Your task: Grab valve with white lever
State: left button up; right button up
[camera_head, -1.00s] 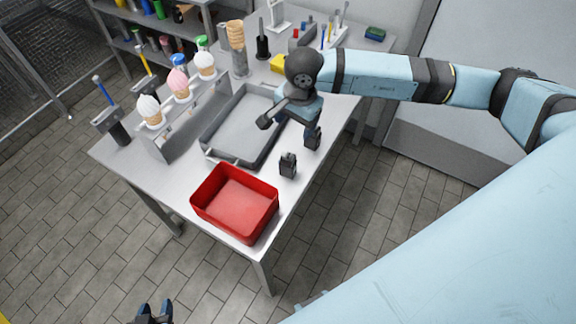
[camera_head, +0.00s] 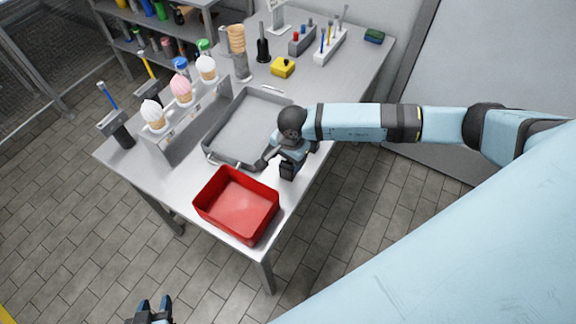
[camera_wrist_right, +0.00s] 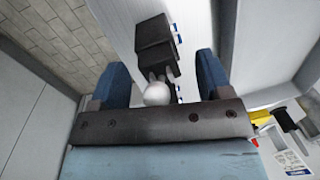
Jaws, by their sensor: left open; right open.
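The valve is a dark block (camera_wrist_right: 157,45) with a white, rounded lever (camera_wrist_right: 157,93), seen between my fingers in the right wrist view. In the head view it stands near the table's right edge, mostly hidden by my right gripper (camera_head: 274,167). My right gripper is open, its blue fingers (camera_wrist_right: 161,82) apart on either side of the white lever. I cannot tell whether either finger touches it. My left gripper (camera_head: 154,308) is open and empty, low at the bottom edge of the head view, away from the table.
A red bin (camera_head: 207,205) stands at the table's near corner, close to my right gripper. A grey tray (camera_head: 213,140) lies behind it. A holder with ice cream cones (camera_head: 180,140) stands to the left.

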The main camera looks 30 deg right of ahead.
grip_shut()
jog(key=shift+r, duration=0.1)
dwell(0.3)
